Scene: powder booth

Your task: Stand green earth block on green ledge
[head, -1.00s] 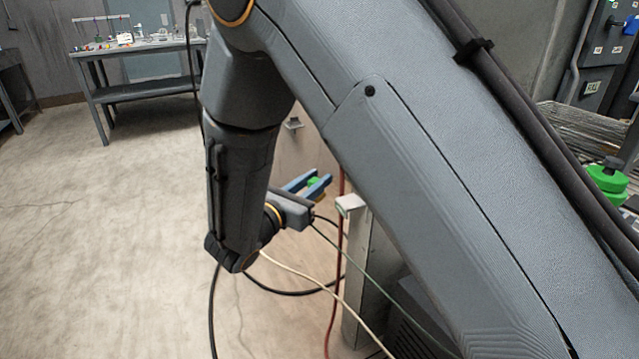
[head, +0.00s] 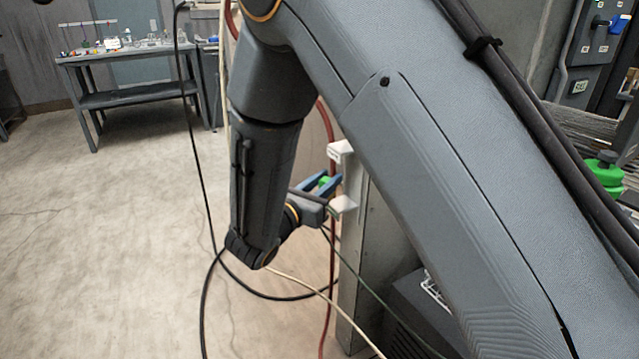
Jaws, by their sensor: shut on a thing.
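A pale ledge (head: 343,204) juts from a grey post just below and right of the fingers. A second pale ledge (head: 340,150) sits higher, above the fingers. I cannot make out a clearly green ledge, and contact between block and ledge cannot be told. My arm hides much of the area to the right.
Cables and a red hose (head: 331,260) hang and loop beside the post (head: 357,250). A workbench (head: 125,98) with small items stands at the back left. The floor on the left is mostly clear.

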